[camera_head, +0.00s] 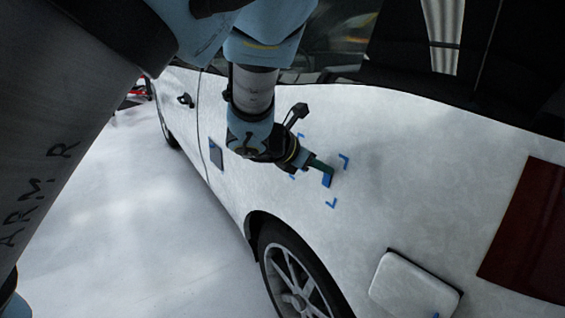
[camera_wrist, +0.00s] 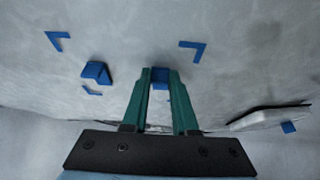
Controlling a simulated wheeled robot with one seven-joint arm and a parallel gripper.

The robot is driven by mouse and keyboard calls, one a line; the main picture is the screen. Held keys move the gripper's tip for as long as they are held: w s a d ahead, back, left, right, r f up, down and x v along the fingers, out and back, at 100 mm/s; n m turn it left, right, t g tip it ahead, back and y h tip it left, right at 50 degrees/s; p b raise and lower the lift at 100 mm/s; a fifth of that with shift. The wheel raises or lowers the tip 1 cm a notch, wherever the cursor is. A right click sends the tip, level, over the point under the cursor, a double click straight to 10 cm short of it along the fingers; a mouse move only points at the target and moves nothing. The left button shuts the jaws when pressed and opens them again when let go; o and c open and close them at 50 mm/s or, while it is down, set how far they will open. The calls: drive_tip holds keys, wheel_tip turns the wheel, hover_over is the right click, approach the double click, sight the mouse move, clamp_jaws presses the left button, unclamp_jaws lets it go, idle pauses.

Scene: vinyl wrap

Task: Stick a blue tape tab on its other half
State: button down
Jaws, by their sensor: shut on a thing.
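My gripper (camera_wrist: 160,80) is shut on a blue tape tab (camera_wrist: 160,76), which shows between the tips of its two green fingers. It is close to the white car side. A second blue piece (camera_wrist: 96,72), apparently the other half, sits on the car panel left of the fingers in the wrist view. Blue corner marks (camera_wrist: 57,40) (camera_wrist: 194,50) surround this area. In the head view my gripper (camera_head: 318,166) points at the panel above the wheel, with blue (camera_head: 327,180) at its tips. I cannot tell there which blue piece shows, or whether the held tab touches the panel.
A dark red panel (camera_head: 530,225) is further right. The wheel (camera_head: 290,275) is below. The floor at left is clear.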

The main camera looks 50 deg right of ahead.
idle(0.3)
drive_tip(key=c, duration=0.6)
unclamp_jaws()
drive_tip(key=b+v, duration=0.1)
drive_tip(key=v, duration=0.9)
drive_tip(key=shift+a+r, duration=0.3)
drive_tip(key=shift+w, duration=0.15)
